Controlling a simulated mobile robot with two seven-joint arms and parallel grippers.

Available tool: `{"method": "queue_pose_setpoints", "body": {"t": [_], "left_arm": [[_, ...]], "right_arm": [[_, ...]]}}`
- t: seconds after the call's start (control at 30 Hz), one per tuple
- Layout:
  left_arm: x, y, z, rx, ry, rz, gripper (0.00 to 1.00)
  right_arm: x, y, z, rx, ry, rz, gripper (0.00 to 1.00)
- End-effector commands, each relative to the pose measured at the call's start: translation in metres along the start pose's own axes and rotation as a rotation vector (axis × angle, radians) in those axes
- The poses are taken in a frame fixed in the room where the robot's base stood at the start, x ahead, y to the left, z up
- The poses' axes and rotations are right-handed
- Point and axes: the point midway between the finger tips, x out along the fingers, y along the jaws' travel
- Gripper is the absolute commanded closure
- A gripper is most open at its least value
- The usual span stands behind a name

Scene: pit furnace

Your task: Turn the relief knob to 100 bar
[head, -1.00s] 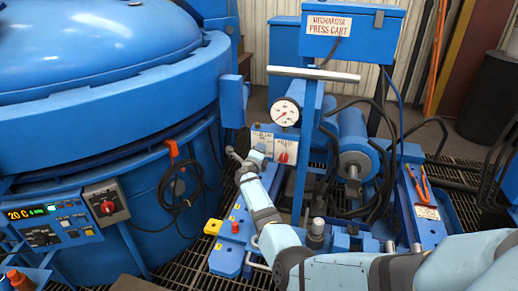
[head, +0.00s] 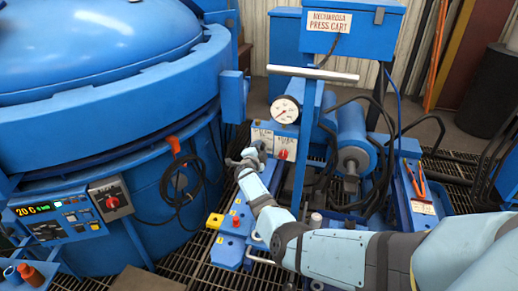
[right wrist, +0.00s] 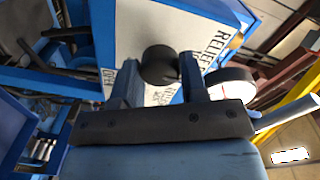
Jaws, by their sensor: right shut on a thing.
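The relief knob (right wrist: 160,65) is a dark round knob on a white panel lettered RELIEF in the right wrist view. My right gripper (right wrist: 157,75) has one finger on each side of it and is shut on it. In the head view my right gripper (head: 252,154) is at the front of the labelled panel (head: 264,136), and the knob is hidden behind it. A round white pressure gauge (head: 285,110) with a red needle sits above the panel. Its scale is too small to read. My left gripper is out of view.
A red knob (head: 282,155) sits on the same panel, right of my gripper. The press cart's grey handle bar (head: 312,73) crosses above the gauge. The big blue furnace (head: 100,125) stands close on the left, with a coiled black cable (head: 181,187) on its side.

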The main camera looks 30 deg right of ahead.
Motion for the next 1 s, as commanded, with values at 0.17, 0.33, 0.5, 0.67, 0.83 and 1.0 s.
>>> {"method": "queue_pose_setpoints", "body": {"t": [0.17, 0.33, 0.5, 0.67, 0.83, 1.0], "left_arm": [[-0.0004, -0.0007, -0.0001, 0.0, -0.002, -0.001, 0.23], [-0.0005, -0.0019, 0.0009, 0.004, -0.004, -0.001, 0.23], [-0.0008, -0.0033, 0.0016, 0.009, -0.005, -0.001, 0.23], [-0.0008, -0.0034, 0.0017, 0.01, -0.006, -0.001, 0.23], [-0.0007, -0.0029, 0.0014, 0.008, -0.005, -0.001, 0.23], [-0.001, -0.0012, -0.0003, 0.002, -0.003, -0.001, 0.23]], "right_arm": [[0.001, -0.001, -0.0012, -0.032, 0.003, -0.001, 0.84], [0.0011, -0.0008, -0.0012, -0.039, 0.004, -0.001, 0.84], [0.0012, -0.0008, -0.0013, -0.039, 0.004, -0.002, 0.84], [0.0012, -0.0009, -0.0013, -0.039, 0.004, -0.002, 0.47], [0.0007, -0.0006, -0.0008, -0.038, 0.003, -0.001, 0.35], [-0.0005, -0.0008, -0.0006, -0.038, 0.002, -0.001, 0.35]]}}
